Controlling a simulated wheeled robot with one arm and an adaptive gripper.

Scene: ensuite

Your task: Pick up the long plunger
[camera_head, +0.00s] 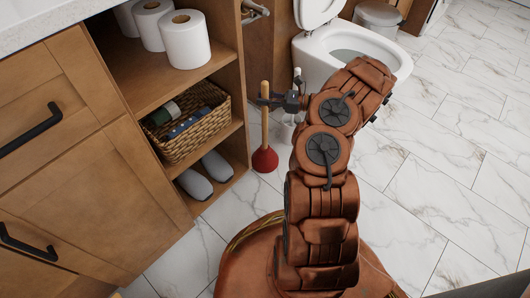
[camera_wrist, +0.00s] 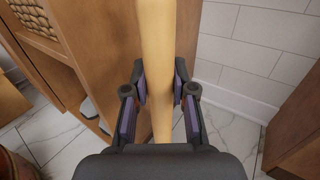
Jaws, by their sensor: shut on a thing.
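The long plunger (camera_head: 265,158) has a light wooden handle and a red rubber cup. It stands upright in the head view, beside the open shelf unit, with its cup at the floor. My gripper (camera_head: 265,101) is shut on the upper part of the handle. In the wrist view the handle (camera_wrist: 158,50) runs down between the two finger pads of my gripper (camera_wrist: 159,88). The cup is hidden in the wrist view. I cannot tell whether the cup touches the floor.
The wooden cabinet (camera_head: 95,160) with open shelves stands close on the left, holding toilet rolls (camera_head: 186,40), a wicker basket (camera_head: 190,135) and slippers (camera_head: 195,184). The toilet (camera_head: 345,45) is behind my arm. A white toilet brush holder (camera_head: 287,128) stands right of the plunger. Tiled floor (camera_head: 450,150) is clear on the right.

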